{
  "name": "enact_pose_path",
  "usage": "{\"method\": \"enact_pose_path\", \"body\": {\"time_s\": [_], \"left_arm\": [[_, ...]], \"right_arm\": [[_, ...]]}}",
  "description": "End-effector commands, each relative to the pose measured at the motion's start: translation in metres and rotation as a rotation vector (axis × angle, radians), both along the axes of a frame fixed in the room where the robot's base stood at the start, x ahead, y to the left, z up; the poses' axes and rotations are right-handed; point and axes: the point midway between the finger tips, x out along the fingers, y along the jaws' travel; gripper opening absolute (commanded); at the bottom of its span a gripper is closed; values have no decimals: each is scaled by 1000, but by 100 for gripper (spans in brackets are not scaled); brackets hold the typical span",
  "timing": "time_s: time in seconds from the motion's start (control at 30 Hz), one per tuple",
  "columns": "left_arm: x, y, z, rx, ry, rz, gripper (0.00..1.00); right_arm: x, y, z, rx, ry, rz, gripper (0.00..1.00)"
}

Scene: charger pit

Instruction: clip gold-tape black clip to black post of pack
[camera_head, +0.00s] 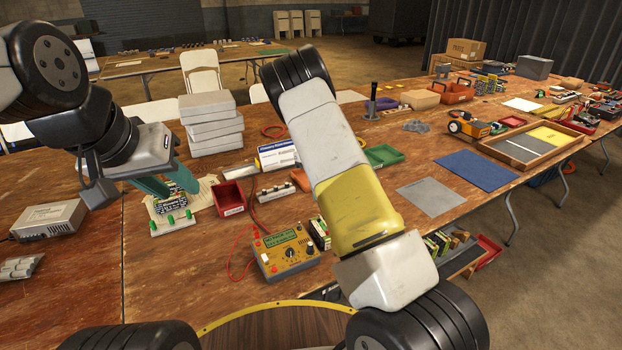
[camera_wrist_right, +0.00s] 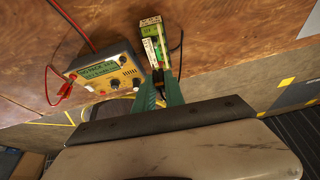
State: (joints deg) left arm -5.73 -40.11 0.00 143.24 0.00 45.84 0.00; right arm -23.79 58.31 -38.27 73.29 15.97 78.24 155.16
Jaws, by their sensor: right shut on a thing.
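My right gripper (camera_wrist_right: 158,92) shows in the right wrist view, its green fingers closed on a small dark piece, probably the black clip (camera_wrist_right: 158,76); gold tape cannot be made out. It is at the near end of a green and cream pack (camera_wrist_right: 153,40); whether they touch cannot be told. The pack's posts are unclear. In the head view the pack (camera_head: 320,232) is partly hidden by my right arm, which also hides the right gripper. My left gripper (camera_head: 168,184) has its green fingers apart, above or beside a board with green knobs (camera_head: 172,222).
A yellow multimeter (camera_head: 287,254) with red leads stands left of the pack. A red clip (camera_wrist_right: 66,90) shows beside it in the wrist view. A red bin (camera_head: 229,198), white boxes (camera_head: 213,122) and a green tray (camera_head: 383,156) stand farther back.

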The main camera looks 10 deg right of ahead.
Motion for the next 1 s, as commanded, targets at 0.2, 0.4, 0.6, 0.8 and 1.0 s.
{"method": "enact_pose_path", "body": {"time_s": [0.2, 0.4, 0.6, 0.8, 1.0], "left_arm": [[0, 0, 0, 0, 0, 0, 36], [0, 0, 0, 0, 0, 0, 36], [0, 0, 0, 0, 0, 0, 36], [0, 0, 0, 0, 0, 0, 36], [0, 0, 0, 0, 0, 0, 36]], "right_arm": [[0, 0, -14, 0, 1, 0, 0], [0, 0, -26, 0, 1, -1, 0], [0, 0, -38, 0, 1, -1, 0], [0, 0, -50, 0, 0, -1, 0], [0, 0, -59, 0, 0, -1, 0]]}}
